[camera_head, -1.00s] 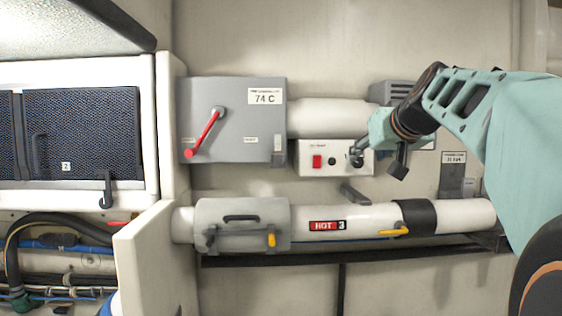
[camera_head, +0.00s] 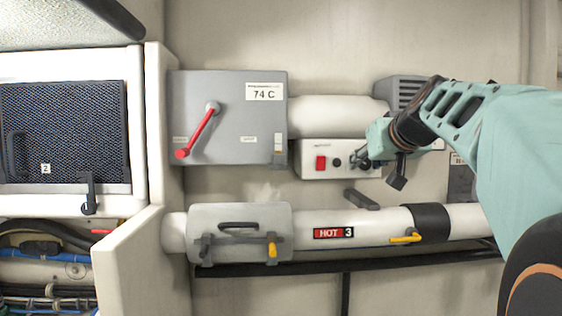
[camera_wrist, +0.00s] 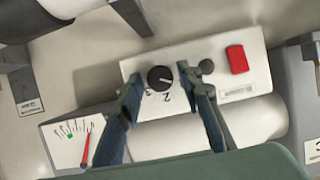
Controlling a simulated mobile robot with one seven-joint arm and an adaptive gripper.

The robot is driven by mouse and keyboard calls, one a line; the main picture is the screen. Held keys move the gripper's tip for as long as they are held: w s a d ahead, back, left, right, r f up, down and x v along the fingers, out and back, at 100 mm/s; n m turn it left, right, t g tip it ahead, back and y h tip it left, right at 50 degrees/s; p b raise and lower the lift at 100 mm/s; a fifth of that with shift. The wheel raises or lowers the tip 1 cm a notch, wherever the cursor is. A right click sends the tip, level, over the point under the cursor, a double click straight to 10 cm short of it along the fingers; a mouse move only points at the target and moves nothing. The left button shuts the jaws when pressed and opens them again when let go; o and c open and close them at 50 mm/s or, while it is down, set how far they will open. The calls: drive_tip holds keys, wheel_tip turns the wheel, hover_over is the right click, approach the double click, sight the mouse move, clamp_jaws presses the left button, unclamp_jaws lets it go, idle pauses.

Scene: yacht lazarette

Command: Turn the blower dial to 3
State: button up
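The blower dial (camera_wrist: 160,78) is a round black knob with a white mark, on a white control box (camera_wrist: 190,112). Printed numerals show beside it in the wrist view; a 2 is legible. In the wrist view, my gripper (camera_wrist: 160,77) has its fingers apart, one on each side of the dial, with visible gaps. I cannot tell how far they are from the panel.
A red switch (camera_head: 320,162) and a smaller black knob (camera_head: 337,162) are on the same box. A grey box with a red lever (camera_head: 200,132) stands left. A pipe marked HOT (camera_head: 375,226) runs below, with a yellow handle (camera_head: 405,239). A gauge (camera_wrist: 75,138) shows in the wrist view.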

clamp_jaws()
drive_tip(key=shift+f+m+b, duration=0.1)
drive_tip(key=shift+m+b, duration=0.2)
drive_tip(key=shift+b, duration=0.1)
drive_tip(key=m+y+b, duration=0.2)
drive_tip(key=shift+d+f+m+b, duration=0.1)
drive_tip(key=shift+f+m+b, duration=0.05)
drive_tip(key=shift+m+b, duration=0.2)
drive_tip(key=m+t+y+b, duration=0.1)
drive_tip(key=m+y+b, duration=0.2)
drive_tip(key=m, duration=0.1)
drive_tip(key=shift+d+m+b, duration=0.15)
drive_tip(key=shift+m+b, duration=0.1)
drive_tip(key=shift+b, duration=0.15)
drive_tip(key=m+b, duration=0.1)
drive_tip(key=m+t+y+b, duration=0.1)
drive_tip(key=m, duration=0.1)
drive_tip(key=m+t+b, duration=0.1)
drive_tip(key=m+b, duration=0.1)
drive_tip(key=shift+f+y, duration=0.25)
drive_tip(key=shift+y, duration=0.05)
drive_tip(key=m+b, duration=0.1)
drive_tip(key=m, duration=0.1)
drive_tip(key=m+t+b, duration=0.1)
drive_tip(key=m+b, duration=0.1)
drive_tip(key=shift+f+t, duration=0.1)
drive_tip(key=shift+t, duration=0.2)
drive_tip(key=shift+m+t+b, duration=0.4)
drive_tip(key=shift+m+b, duration=0.3)
drive_tip(key=shift+m, duration=0.7)
